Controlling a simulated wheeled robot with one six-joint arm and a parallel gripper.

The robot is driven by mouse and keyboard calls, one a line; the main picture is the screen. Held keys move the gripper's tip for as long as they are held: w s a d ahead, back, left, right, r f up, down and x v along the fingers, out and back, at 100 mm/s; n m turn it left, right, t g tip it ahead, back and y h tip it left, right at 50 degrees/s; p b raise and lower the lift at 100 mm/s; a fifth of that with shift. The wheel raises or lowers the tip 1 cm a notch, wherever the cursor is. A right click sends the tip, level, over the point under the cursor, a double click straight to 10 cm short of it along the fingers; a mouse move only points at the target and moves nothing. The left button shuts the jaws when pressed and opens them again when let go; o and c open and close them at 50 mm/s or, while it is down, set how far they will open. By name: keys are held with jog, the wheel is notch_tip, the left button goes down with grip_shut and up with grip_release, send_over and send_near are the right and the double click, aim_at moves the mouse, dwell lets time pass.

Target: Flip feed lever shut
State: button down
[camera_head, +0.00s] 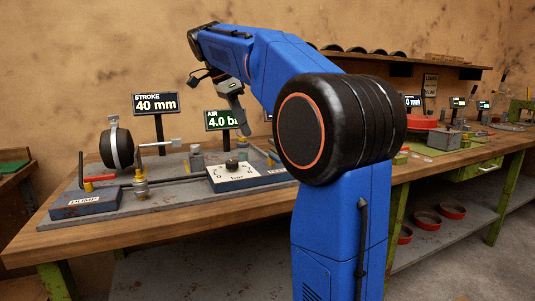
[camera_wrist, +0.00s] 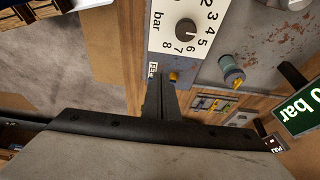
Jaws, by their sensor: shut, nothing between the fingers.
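My gripper (camera_wrist: 160,82) is shut and empty, its fingertips pointing at the bench in the wrist view. In the head view my gripper (camera_head: 242,128) hangs above the bench, behind the dial box. A label starting with "FE" (camera_wrist: 152,70) is partly hidden beside the fingertips. A small yellow-orange part (camera_wrist: 174,77) shows just past the fingertips, close to that label. It may belong to the feed lever, but its shape and position are mostly hidden. I cannot tell whether the fingers touch it. In the head view I cannot make out the feed lever.
The dial box (camera_head: 230,179) with its black knob stands left of my arm. A box labelled DUMP (camera_head: 84,203) sits at the left. A green-grey fitting with a yellow tip (camera_wrist: 232,72) stands nearby. Signs read STROKE 40 mm (camera_head: 156,103) and AIR 4.0 (camera_head: 224,119).

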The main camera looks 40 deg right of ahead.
jog(key=x, duration=0.9)
jog(key=shift+d+f, duration=0.15)
jog(key=shift+f, duration=0.2)
jog(key=shift+s+d+f, duration=0.1)
jog(key=shift+s+d, duration=0.05)
jog(key=shift+d, duration=0.35)
jog(key=shift+s+d, duration=0.2)
jog(key=shift+d, duration=0.35)
jog(key=shift+s+d, duration=0.25)
jog(key=shift+d, duration=0.65)
